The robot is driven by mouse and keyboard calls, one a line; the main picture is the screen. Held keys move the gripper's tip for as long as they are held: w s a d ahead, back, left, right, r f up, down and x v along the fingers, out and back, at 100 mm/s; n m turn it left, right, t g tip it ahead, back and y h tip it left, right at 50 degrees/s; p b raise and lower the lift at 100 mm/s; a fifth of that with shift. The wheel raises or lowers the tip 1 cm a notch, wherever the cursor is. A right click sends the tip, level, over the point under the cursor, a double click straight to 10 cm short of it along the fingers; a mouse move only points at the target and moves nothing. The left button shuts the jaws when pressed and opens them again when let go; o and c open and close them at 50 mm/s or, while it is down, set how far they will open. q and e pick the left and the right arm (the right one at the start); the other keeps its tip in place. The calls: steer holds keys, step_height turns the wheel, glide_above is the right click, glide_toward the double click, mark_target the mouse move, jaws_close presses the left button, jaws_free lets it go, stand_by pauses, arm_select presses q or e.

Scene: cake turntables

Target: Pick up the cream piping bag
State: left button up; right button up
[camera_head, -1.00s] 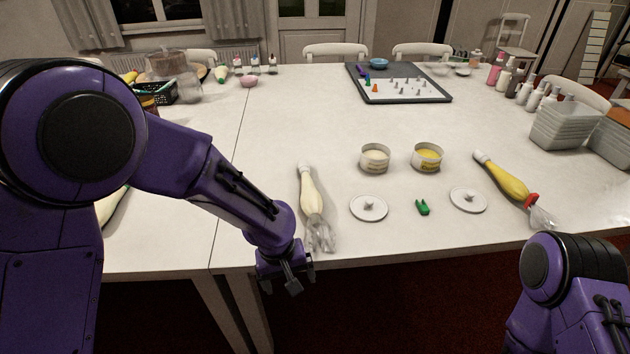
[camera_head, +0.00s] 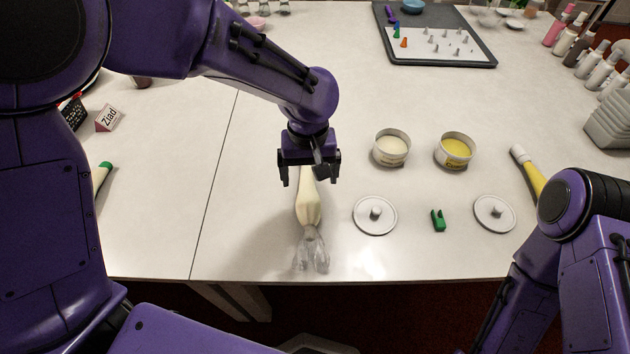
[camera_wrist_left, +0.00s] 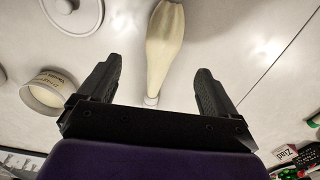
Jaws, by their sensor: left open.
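The cream piping bag (camera_head: 307,205) lies on the white table, with its clear, crumpled end toward the front edge. My left gripper (camera_head: 309,178) is open above its far, narrow end, which it partly hides in the head view. In the left wrist view the cream piping bag (camera_wrist_left: 164,45) runs between the two open fingers of my left gripper (camera_wrist_left: 158,85), with its white tip near the gripper's base. I cannot tell whether the fingers touch it. My right arm shows at the lower right, but its gripper is out of view.
A tub of white cream (camera_head: 391,148) and a tub of yellow cream (camera_head: 455,151) stand to the right. Two white lids (camera_head: 375,215) and a green clip (camera_head: 438,220) lie before them. A yellow piping bag (camera_head: 527,170) is partly hidden by my right arm.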

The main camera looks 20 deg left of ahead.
mark_target(308, 194)
arm_select(q)
steer(key=f, duration=0.4)
steer(key=shift+s+f, duration=0.1)
steer(key=shift+s, duration=0.3)
steer(key=f, duration=0.2)
steer(key=w+f, duration=0.1)
steer(key=f, duration=0.2)
steer(key=shift+w+a+f, duration=0.15)
steer(key=shift+a+f, duration=0.2)
steer(key=c, duration=0.7)
